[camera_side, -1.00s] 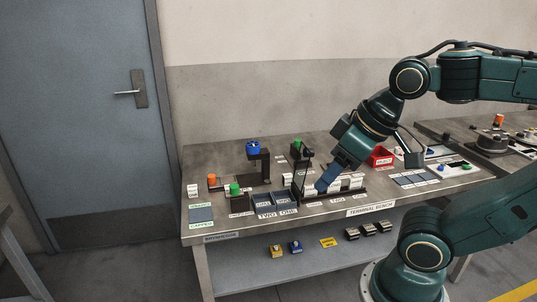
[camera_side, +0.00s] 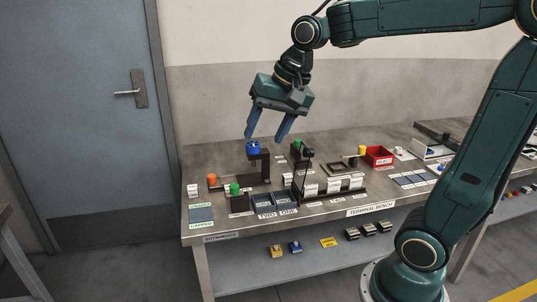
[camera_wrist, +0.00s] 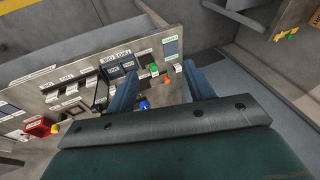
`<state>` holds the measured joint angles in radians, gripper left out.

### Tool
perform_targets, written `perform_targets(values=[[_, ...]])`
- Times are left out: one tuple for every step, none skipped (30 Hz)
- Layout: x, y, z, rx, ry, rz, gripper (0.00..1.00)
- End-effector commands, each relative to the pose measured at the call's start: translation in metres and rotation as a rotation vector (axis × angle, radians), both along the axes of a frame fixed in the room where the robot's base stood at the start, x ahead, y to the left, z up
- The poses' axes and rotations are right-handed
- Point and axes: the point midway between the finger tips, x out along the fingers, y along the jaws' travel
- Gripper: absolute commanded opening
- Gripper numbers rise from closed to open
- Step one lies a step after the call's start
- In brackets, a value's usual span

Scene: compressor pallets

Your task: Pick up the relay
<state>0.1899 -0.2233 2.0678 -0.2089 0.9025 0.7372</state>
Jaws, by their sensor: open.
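In the wrist view the block (camera_wrist: 143,103) shows between the two fingers of my gripper (camera_wrist: 160,70), nearer the left one. No contact with the block is visible.
An orange knob (camera_side: 211,178) and a green knob (camera_side: 235,188) stand left and in front of the post. The bench (camera_side: 225,160) is bare at the back left.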

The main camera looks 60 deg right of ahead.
Motion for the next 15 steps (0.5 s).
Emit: perform_targets(values=[[0.013, -0.005, -0.002, 0.025, 0.012, -0.047, 0.53], [0.02, -0.008, -0.003, 0.04, 0.019, -0.076, 0.53], [0.029, -0.012, -0.004, 0.061, 0.025, -0.114, 0.53], [0.036, -0.015, -0.005, 0.076, 0.032, -0.143, 0.53], [0.042, -0.018, -0.006, 0.091, 0.037, -0.171, 0.53], [0.051, -0.022, -0.008, 0.112, 0.045, -0.211, 0.53], [0.058, -0.026, -0.01, 0.126, 0.05, -0.239, 0.53], [0.064, -0.029, -0.012, 0.142, 0.057, -0.268, 0.53], [0.073, -0.034, -0.015, 0.161, 0.065, -0.306, 0.53], [0.079, -0.037, -0.017, 0.175, 0.071, -0.336, 0.53], [0.085, -0.041, -0.019, 0.191, 0.077, -0.365, 0.53], [0.094, -0.046, -0.023, 0.21, 0.084, -0.403, 0.53], [0.1, -0.05, -0.026, 0.225, 0.091, -0.432, 0.53], [0.106, -0.054, -0.029, 0.24, 0.099, -0.461, 0.53], [0.114, -0.06, -0.033, 0.259, 0.106, -0.502, 0.53]])
